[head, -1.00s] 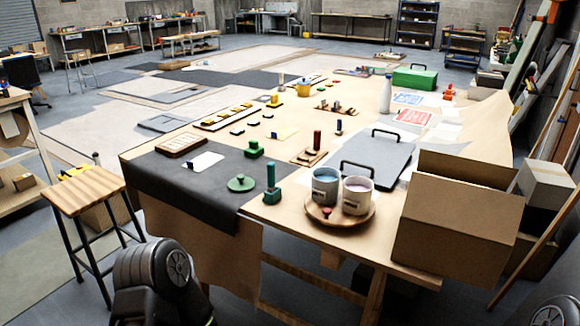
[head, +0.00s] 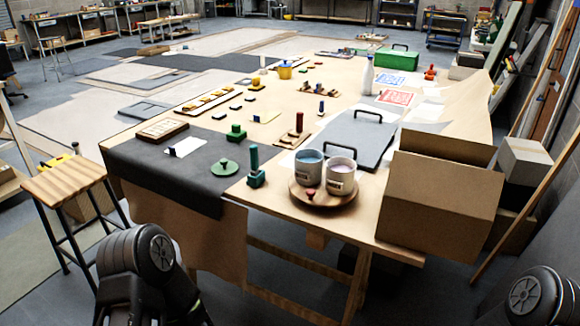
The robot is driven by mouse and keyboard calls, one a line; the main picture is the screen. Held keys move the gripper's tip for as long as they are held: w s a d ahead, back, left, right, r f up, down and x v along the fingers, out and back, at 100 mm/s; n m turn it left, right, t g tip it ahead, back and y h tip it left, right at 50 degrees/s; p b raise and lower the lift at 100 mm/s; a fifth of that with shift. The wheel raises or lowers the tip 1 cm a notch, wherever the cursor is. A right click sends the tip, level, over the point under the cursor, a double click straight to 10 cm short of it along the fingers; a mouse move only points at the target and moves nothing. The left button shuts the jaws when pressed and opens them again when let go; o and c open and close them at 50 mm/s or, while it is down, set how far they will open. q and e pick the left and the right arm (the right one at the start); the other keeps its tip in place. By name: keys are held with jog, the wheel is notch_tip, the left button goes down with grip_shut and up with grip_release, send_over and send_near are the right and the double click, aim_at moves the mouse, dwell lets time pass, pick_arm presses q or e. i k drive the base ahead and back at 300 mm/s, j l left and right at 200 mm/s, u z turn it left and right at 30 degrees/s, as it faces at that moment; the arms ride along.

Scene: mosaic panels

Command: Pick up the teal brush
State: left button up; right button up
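A teal upright object (head: 256,167), which looks like the teal brush, stands on the near edge of the table in the head view. It has a tall round handle on a wider base. It stands just right of the black mat (head: 150,172) and left of the round wooden tray (head: 340,202) with two cups. A flat green round lid-like piece (head: 224,168) lies on the mat to its left. Only black joints of my left and right arms show, at the bottom left and bottom right. Neither gripper is in view.
The table (head: 400,228) carries several small blocks, a grey board (head: 347,138) with handles, a white bottle (head: 367,76) and a green toolbox (head: 396,59). An open cardboard box (head: 437,195) stands at the right. A wooden stool (head: 64,181) stands left of the table.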

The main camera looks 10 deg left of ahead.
aim_at(255, 168)
jog(key=i+j+z, duration=0.1)
jog(key=z, duration=0.35)
jog(key=j+z, duration=0.2)
jog(key=z, duration=0.2)
jog(key=j+z, duration=0.2)
jog(key=z, duration=0.25)
jog(key=j+z, duration=0.15)
jog(key=j, duration=0.45)
jog(key=j+z, duration=0.2)
jog(key=j, duration=0.35)
jog(key=k+j+z, duration=0.15)
jog(key=j, duration=0.45)
jog(key=j+z, duration=0.2)
jog(key=j, duration=0.4)
jog(key=j+u, duration=0.15)
jog(key=k+l, duration=0.05)
